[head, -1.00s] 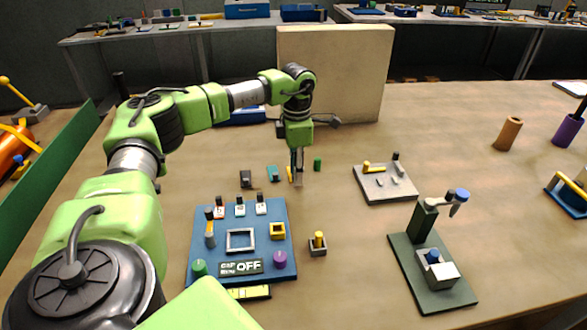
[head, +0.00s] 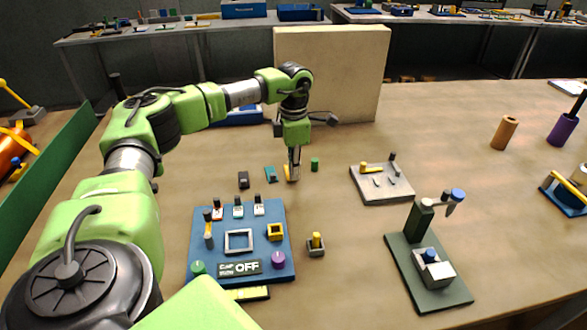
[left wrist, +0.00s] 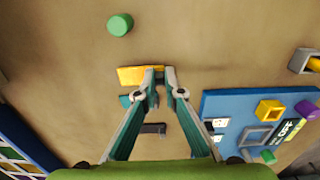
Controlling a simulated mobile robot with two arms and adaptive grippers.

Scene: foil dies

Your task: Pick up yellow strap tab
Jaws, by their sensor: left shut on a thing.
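The yellow strap tab (head: 287,172) is at the tips of my left gripper (head: 294,174) in the head view, low over the table behind the blue panel. In the left wrist view the tab (left wrist: 131,75) is a yellow strip. One end lies between the fingertips of my left gripper (left wrist: 159,74), and the rest sticks out to the left. The gripper is shut on it. I cannot tell whether the tab still touches the table. My right gripper is not in view.
A teal block (head: 270,174) and a dark block (head: 243,180) stand to the left of the tab, and a green cylinder (head: 315,164) to its right. The blue panel (head: 204,266) lies in front. A grey plate (head: 402,190) lies to the right. A beige board (head: 345,75) stands behind.

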